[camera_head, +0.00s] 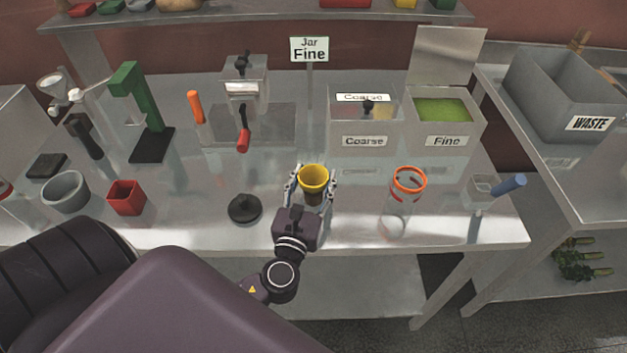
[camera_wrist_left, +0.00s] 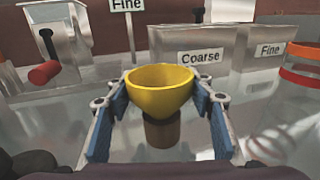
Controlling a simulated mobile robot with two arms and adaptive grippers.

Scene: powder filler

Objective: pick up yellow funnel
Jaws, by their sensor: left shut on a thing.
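The yellow funnel (camera_head: 314,178) is at the middle of the metal table near its front part. It also shows in the left wrist view (camera_wrist_left: 160,91), wide mouth up, between the two fingers. My left gripper (camera_head: 313,186) is shut on the funnel, one finger on each side. A dark shape or reflection shows below the funnel; I cannot tell whether the funnel touches the table. My right gripper is not in view.
A clear jar with an orange rim (camera_head: 406,195) stands to the right, and a black lid-like knob (camera_head: 243,208) to the left. Coarse (camera_head: 364,141) and Fine (camera_head: 446,141) bins stand behind. A grinder-like device (camera_head: 244,90) stands back left. The table's front edge is close.

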